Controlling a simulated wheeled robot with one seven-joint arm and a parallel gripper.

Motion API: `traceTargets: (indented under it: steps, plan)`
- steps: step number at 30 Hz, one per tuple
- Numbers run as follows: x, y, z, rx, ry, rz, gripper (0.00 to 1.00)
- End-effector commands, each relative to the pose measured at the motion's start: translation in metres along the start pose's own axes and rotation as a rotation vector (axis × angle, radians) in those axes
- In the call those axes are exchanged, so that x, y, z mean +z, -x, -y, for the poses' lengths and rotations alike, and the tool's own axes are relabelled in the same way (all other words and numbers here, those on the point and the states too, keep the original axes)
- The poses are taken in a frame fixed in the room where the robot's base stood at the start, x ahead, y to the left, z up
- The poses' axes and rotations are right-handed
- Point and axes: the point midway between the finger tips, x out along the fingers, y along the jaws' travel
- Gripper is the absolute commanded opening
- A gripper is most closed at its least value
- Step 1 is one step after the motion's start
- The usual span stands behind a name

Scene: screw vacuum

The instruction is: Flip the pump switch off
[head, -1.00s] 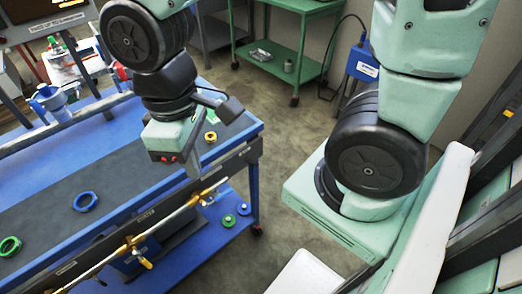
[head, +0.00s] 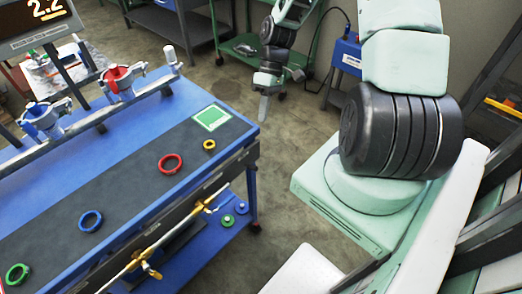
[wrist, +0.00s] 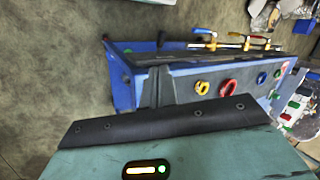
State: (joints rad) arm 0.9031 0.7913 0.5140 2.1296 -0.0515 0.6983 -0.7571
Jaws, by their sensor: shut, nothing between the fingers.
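No switch lever can be made out clearly in either view. A blue box (head: 347,57) with a white label and a cable stands at the back, right of the green cart, in the head view; I cannot tell whether it carries the pump switch. My gripper (head: 264,106) is shut and empty. It points down over the floor beyond the right end of the blue bench, left of the box and apart from it. In the wrist view the closed fingers (wrist: 157,88) show in front of the bench.
The blue bench (head: 130,104) holds a red ring (head: 169,164), a blue ring (head: 90,221), a green ring (head: 17,274) and a small yellow ring (head: 209,145). Brass valve piping (head: 150,252) runs along its front. The green cart (head: 243,46) stands behind. Floor between is clear.

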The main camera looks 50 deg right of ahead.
Motion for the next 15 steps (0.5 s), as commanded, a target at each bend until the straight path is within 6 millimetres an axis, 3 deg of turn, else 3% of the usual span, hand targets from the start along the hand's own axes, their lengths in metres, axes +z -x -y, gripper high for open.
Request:
traceTargets:
  steps: [6,15]
  plan:
    - [0.012,-0.001,-0.021,-0.035,-0.013,-0.041,0.0]
    - [0.013,-0.001,-0.023,-0.036,-0.013,-0.044,0.0]
